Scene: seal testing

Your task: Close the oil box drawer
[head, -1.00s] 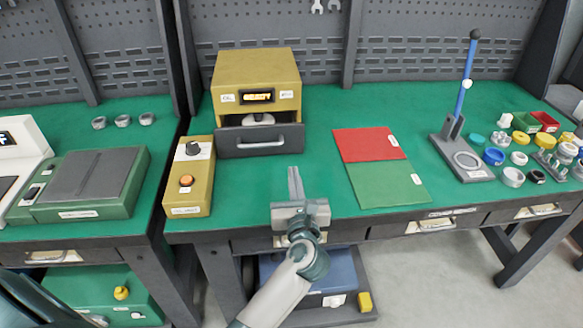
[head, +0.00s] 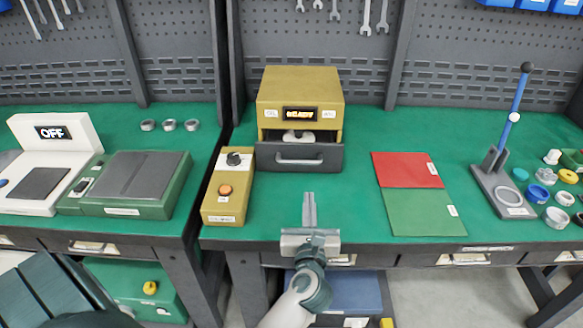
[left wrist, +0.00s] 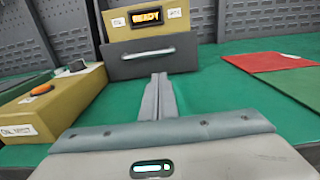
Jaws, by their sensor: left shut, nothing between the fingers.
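The oil box (head: 301,98) is a yellow box with a lit display, standing at the back of the green table. Its dark grey drawer (head: 262,158) is pulled out at the front, with a silver handle and a pale object partly showing inside. The drawer front also shows in the left wrist view (left wrist: 185,57). My left gripper (head: 309,196) is shut and empty, above the table's front part, in front of the drawer and apart from it. In the left wrist view its fingers (left wrist: 159,80) point toward the drawer front. My right gripper is not in view.
A yellow control box (head: 229,188) with a black knob and orange button stands left of the drawer. A red and green mat (head: 425,210) lies to the right. A lever press (head: 500,180) and small rings stand farther right. Table between drawer and gripper is clear.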

